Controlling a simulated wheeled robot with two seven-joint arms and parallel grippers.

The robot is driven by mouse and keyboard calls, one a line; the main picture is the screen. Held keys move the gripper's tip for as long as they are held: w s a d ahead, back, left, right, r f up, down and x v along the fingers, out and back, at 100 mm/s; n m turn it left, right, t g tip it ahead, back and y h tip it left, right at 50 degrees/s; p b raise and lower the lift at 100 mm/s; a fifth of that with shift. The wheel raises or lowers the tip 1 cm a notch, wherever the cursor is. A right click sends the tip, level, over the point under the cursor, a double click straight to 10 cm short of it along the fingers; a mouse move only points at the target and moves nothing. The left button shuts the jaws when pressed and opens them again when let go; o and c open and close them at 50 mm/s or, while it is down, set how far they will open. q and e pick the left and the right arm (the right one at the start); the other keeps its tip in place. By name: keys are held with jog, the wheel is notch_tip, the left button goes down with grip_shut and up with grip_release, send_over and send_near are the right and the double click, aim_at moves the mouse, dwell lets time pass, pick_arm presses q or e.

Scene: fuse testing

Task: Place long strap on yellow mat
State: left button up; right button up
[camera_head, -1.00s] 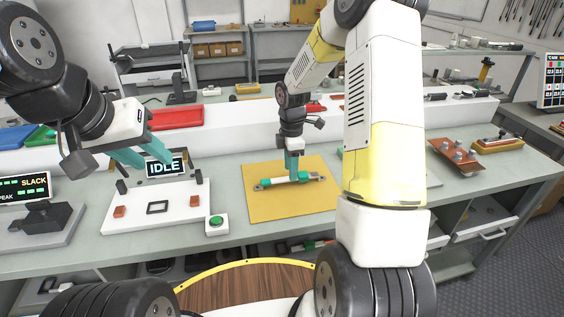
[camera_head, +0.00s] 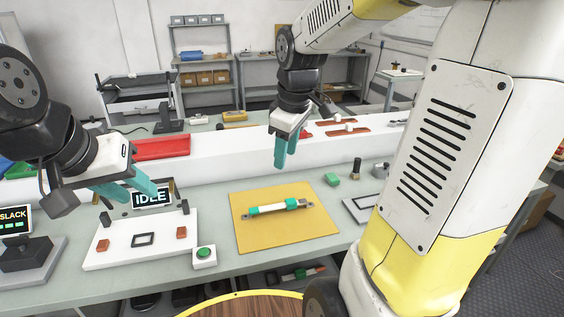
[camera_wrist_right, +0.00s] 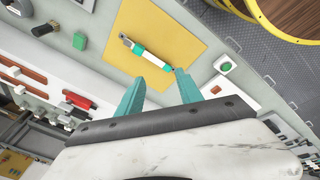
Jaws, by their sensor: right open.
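The long strap (camera_head: 287,207), white with green bands and grey metal ends, lies on the yellow mat (camera_head: 262,236), tilted slightly, with mat showing all around it. In the right wrist view the strap (camera_wrist_right: 151,56) also lies within the mat (camera_wrist_right: 188,22), beyond my fingertips. My right gripper (camera_head: 283,150) is open and empty, raised above and behind the mat; its teal fingers (camera_wrist_right: 157,88) stand apart in the wrist view. My left gripper (camera_head: 138,190) is at the left, above the white test board, with its teal fingers apart and nothing visible between them.
A white test board (camera_head: 110,257) with an IDLE display (camera_head: 152,198) and a green button (camera_head: 204,253) stands left of the mat. A green block (camera_head: 332,179) and a framed plate (camera_head: 360,208) are to the right. A white ledge (camera_head: 230,147) runs behind.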

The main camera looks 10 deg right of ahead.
jog(key=s+a+r+m+t+y, duration=0.1)
jog(key=s+r+m+t, duration=0.2)
jog(key=s+m, duration=0.6)
jog(key=shift+s+a+r+y, duration=0.2)
jog(key=shift+s+r+y, duration=0.1)
jog(key=shift+s, duration=1.8)
